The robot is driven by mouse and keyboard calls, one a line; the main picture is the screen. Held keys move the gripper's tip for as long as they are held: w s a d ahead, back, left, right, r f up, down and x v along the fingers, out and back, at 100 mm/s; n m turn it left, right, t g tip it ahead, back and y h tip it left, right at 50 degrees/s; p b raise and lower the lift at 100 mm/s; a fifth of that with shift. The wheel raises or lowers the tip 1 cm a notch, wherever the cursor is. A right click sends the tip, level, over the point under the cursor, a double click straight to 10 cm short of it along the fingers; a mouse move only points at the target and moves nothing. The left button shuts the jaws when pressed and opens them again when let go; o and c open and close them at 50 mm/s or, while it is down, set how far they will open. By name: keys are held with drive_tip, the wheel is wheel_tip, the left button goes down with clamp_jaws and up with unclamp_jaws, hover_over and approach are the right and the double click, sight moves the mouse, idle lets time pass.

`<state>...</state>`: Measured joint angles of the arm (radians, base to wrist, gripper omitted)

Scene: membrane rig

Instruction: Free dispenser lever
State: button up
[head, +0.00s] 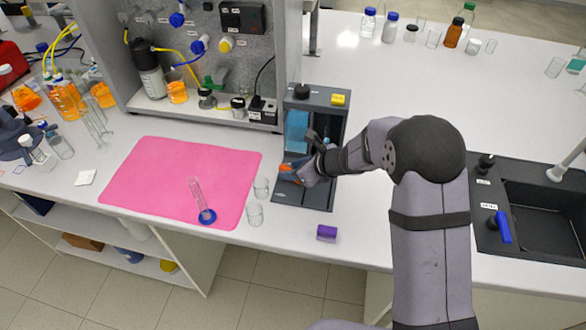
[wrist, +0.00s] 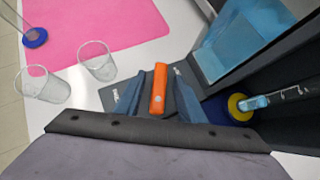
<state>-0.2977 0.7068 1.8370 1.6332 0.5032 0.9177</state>
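The dispenser (head: 334,122) is a dark upright frame with a blue tank (head: 296,130), standing on a dark base beside the grey rig. It also fills the right of the wrist view, where a pale blue lever-like handle (wrist: 272,99) shows by a yellow ring. My gripper (head: 288,174) is low over the front left of the dispenser base. In the wrist view its two blue fingers (wrist: 159,92) stand on either side of an orange piece (wrist: 158,88). Narrow gaps seem to show between the piece and the fingers. What the orange piece touches below is hidden.
Two clear beakers (head: 255,214) stand left of the dispenser. A pink mat (head: 150,180) bears a cylinder with a blue foot (head: 207,216). A purple block (head: 326,233) lies near the front edge.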

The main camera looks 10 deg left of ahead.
clamp_jaws()
